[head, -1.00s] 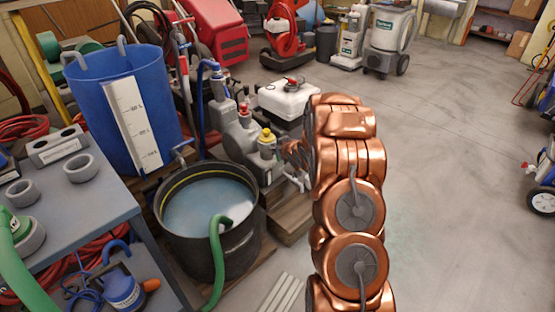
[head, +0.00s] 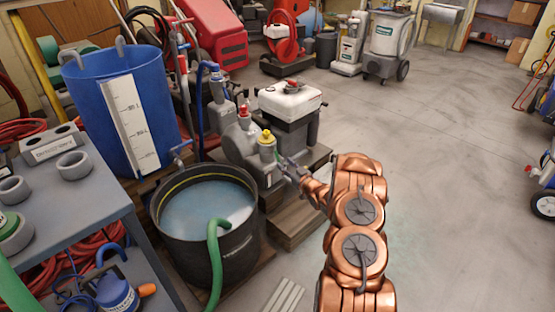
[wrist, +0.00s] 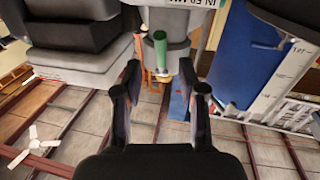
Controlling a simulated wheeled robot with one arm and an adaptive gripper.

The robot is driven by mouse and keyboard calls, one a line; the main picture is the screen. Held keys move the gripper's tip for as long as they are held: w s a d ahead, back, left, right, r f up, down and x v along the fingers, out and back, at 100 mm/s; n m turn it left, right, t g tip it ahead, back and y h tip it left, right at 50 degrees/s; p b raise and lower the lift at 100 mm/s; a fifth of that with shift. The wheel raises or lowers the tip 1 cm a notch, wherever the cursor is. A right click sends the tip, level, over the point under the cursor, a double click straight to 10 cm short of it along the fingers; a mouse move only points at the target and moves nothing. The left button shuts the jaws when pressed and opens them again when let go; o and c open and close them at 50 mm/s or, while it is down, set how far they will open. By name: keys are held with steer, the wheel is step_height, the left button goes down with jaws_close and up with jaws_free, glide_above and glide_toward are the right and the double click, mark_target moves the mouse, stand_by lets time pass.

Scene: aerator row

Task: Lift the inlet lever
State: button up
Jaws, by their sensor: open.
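A green-gripped lever (wrist: 160,48) on a grey housing (wrist: 168,18) shows at the top centre of the wrist view. It looks like the inlet lever. My gripper (wrist: 160,74) is open, with one finger on each side of the lever's line. The lever's free end lies near the gap between the fingertips, and I see no contact. In the head view my gripper (head: 287,167) is at the front of the grey pump row, beside the yellow-capped unit (head: 267,145). The lever is too small to tell clearly there.
A black tub of water (head: 207,245) with a green hose (head: 215,262) stands left of my arm. A blue barrel (head: 88,95) is behind it, and a white-tanked unit (head: 290,101) stands beyond the pumps.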

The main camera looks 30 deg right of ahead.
mark_target(278, 157)
steer(key=shift+w+a+b, duration=0.15)
steer(key=shift+w+b, duration=0.15)
steer(key=shift+w, duration=1.35)
steer(key=shift+w+a+b, duration=0.1)
steer(key=shift+w+b, duration=0.2)
steer(key=shift+w, duration=1.35)
jaws_close()
